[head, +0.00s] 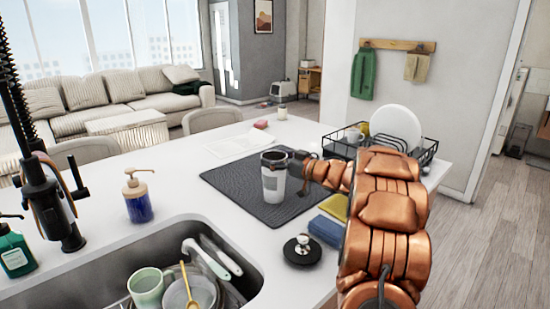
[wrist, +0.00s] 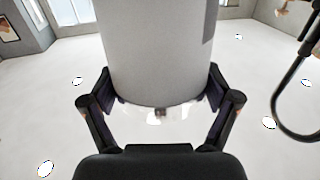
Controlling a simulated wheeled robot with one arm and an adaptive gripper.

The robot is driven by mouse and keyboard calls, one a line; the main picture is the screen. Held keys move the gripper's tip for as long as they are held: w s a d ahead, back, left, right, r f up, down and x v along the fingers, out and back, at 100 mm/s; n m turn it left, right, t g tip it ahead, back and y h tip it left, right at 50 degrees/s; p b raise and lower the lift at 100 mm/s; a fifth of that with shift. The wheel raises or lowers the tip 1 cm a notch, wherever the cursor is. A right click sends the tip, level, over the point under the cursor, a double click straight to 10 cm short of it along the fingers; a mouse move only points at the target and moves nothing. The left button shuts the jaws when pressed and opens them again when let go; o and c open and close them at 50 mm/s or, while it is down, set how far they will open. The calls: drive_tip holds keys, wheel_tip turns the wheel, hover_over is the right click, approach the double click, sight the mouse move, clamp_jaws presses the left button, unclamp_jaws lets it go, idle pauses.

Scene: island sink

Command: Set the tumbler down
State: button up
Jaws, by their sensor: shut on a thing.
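A black dish rack (head: 345,150) with a white plate and a mug stands behind my arm. A blue sponge (head: 325,231), a yellow one (head: 335,207) and a black sink stopper (head: 302,250) lie nearer. The sink (head: 90,283) with dishes is front left. The mat's left part is bare.

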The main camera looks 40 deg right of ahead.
drive_tip(key=o, duration=1.6)
drive_tip(key=shift+r, duration=0.15)
drive_tip(key=b+v, duration=0.1)
drive_tip(key=v, duration=1.1)
drive_tip(key=shift+b, duration=0.4)
